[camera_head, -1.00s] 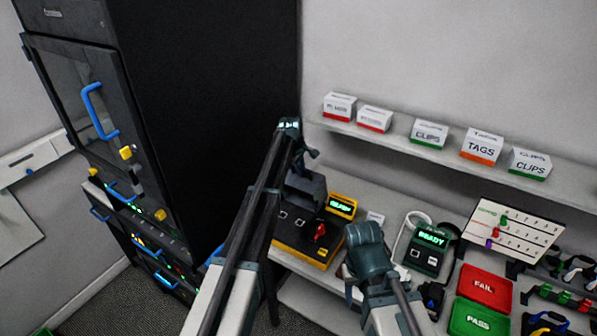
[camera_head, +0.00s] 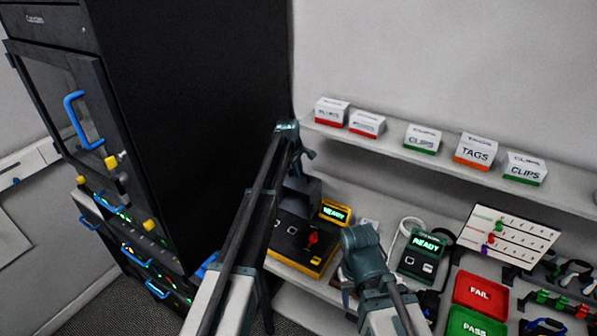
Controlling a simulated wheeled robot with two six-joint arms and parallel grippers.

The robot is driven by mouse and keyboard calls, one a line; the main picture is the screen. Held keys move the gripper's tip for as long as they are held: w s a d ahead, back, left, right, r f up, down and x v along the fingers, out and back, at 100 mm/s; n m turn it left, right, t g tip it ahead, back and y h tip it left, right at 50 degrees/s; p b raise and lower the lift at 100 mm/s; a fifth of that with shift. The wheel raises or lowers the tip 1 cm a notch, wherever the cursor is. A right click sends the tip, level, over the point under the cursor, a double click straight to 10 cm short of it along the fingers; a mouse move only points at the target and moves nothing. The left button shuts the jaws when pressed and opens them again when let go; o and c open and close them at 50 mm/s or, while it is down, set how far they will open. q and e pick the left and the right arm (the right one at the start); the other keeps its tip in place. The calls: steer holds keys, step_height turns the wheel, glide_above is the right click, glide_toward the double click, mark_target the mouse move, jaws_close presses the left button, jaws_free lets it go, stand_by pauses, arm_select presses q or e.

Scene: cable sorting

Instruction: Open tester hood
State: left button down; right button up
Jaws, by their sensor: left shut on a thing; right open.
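The tester is a black and yellow box (camera_head: 290,236) on the lower bench in the head view, with a red switch on top. Its small yellow-framed screen (camera_head: 335,212) glows green and reads READY. A dark grey hood (camera_head: 302,193) stands at its back left, partly behind my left arm. My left gripper (camera_head: 303,158) reaches down at the hood's upper edge and is shut on it; the contact is mostly hidden by the wrist. My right gripper (camera_head: 352,286) is open, low in front of the tester's right side; its fingers are mostly hidden by its own wrist.
A second READY device (camera_head: 423,256) with a white cable stands to the right. A shelf (camera_head: 400,150) with labelled boxes runs above. A tall black cabinet (camera_head: 195,120) stands close on the left.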

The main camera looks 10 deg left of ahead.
arm_select(q)
steer(key=c, duration=0.9)
jaws_free()
steer(key=shift+r, duration=0.1)
steer(key=p+v, duration=1.3)
steer(key=shift+r, duration=0.35)
steer(key=shift+s, duration=0.1)
